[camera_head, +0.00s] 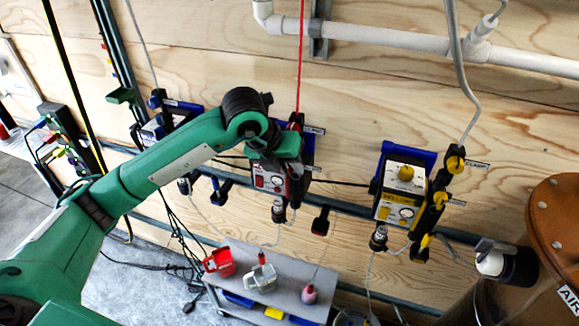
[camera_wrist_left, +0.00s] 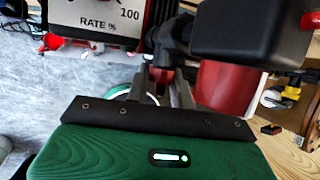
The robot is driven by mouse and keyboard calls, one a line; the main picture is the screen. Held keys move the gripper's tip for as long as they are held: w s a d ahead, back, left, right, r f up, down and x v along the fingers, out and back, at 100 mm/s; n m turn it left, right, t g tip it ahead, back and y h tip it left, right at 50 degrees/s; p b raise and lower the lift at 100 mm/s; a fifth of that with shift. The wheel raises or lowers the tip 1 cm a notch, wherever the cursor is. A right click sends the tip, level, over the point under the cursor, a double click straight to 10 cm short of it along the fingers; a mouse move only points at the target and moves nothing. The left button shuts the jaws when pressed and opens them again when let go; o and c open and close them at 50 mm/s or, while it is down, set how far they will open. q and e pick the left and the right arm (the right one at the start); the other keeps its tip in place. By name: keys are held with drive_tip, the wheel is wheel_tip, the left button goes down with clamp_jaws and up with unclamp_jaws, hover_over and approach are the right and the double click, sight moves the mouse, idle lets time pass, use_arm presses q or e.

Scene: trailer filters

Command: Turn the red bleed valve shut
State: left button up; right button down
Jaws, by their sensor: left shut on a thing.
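The red filter unit (camera_head: 270,179) hangs on the plywood wall in the middle of the head view, with a pale front panel and a red line rising above it. My left arm reaches across to it, and my left gripper (camera_head: 294,168) is at the unit's right side. In the left wrist view the fingers (camera_wrist_left: 152,90) are shut on a small dark red part (camera_wrist_left: 161,78), seemingly the red bleed valve. Its handle is mostly hidden by the fingers and the black body above. A red cylinder (camera_wrist_left: 226,86) stands just right of the fingers. My right gripper is not in view.
A yellow unit (camera_head: 402,192) hangs to the right on the same wall, and a blue-backed unit (camera_head: 172,120) to the left. Hoses hang below them. A grey cart (camera_head: 290,298) with red containers stands underneath. A brown tank (camera_head: 560,230) is at far right.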

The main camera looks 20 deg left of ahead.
use_arm(q)
drive_tip(key=shift+f+m+y+b, duration=0.1)
drive_tip(key=shift+m+y+b, duration=0.3)
drive_tip(key=shift+y+b, duration=1)
drive_tip(key=shift+y, duration=0.3)
drive_tip(key=o, duration=0.9)
drive_tip(key=shift+o, duration=0.2)
drive_tip(key=b+v, duration=0.2)
drive_tip(key=v, duration=1.2)
drive_tip(key=shift+f, duration=0.1)
